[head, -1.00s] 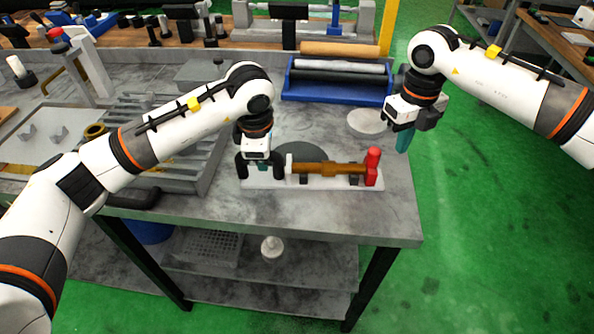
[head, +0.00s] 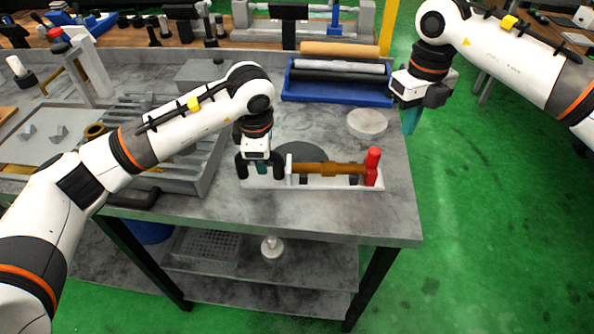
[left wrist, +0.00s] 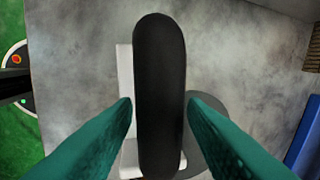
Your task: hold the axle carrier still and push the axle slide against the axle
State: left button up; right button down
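The axle carrier (head: 334,185) is a pale, long base lying at the table's front edge, with a black handle (left wrist: 160,90) at its left end. The brown axle (head: 325,168) lies lengthwise along it. A red upright piece (head: 373,166), which looks like the axle slide, stands at the right end; any gap to the axle is too small to tell.
A blue tray (head: 335,97) with rollers stands behind the carrier. A pale round disc (head: 367,123) lies near the right edge. A grey ridged machine part (head: 185,160) is at the left. Green floor (head: 490,230) is open to the right.

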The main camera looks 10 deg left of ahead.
pick_arm(q)
jog(key=shift+o, duration=0.6)
notch_tip(320, 180, up, 12)
jog(key=s, duration=0.2)
jog(key=shift+s+f, duration=0.15)
jog(key=shift+d, duration=0.1)
